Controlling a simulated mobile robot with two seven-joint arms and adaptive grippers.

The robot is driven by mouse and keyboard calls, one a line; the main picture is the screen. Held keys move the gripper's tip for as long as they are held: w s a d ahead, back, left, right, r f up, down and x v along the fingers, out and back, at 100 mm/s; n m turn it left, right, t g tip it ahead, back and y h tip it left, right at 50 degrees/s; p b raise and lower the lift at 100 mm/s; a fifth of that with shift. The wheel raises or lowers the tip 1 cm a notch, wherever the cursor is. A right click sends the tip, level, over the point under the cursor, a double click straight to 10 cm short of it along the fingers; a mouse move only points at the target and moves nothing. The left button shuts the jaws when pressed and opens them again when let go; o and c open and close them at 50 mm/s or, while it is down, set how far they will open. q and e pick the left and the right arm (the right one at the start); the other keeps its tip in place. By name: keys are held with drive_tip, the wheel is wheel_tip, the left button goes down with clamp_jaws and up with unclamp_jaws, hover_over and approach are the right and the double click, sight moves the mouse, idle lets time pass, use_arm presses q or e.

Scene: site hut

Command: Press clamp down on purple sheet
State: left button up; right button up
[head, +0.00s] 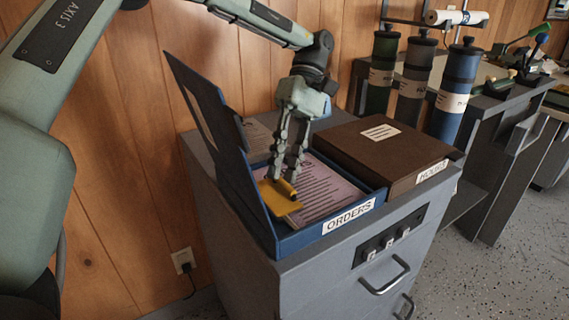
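A purple sheet (322,190) with printed lines lies in an open blue box (312,233) labelled ORDERS, on a grey cabinet. A yellow clamp (277,199) with a dark bar along its edge lies at the sheet's left side, by the open lid (222,130). Whether it presses flat on the sheet is hard to tell. My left gripper (284,180) points down over the clamp, its fingers close together with the tips at the dark bar. The fingers partly hide the bar, so a grip on it cannot be made out. My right gripper is not in view.
A closed brown box (382,151) stands right beside the blue box. The raised lid stands close to the left of my gripper. Dark and blue canisters (455,90) stand on a bench at the back right. The cabinet (234,225) has drawer handles in front.

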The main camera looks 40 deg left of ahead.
use_arm(q)
drive_tip(key=shift+r, duration=0.1)
wheel_tip(320, 180, up, 10)
drive_tip(key=shift+f, duration=0.1)
idle(0.5)
idle(0.5)
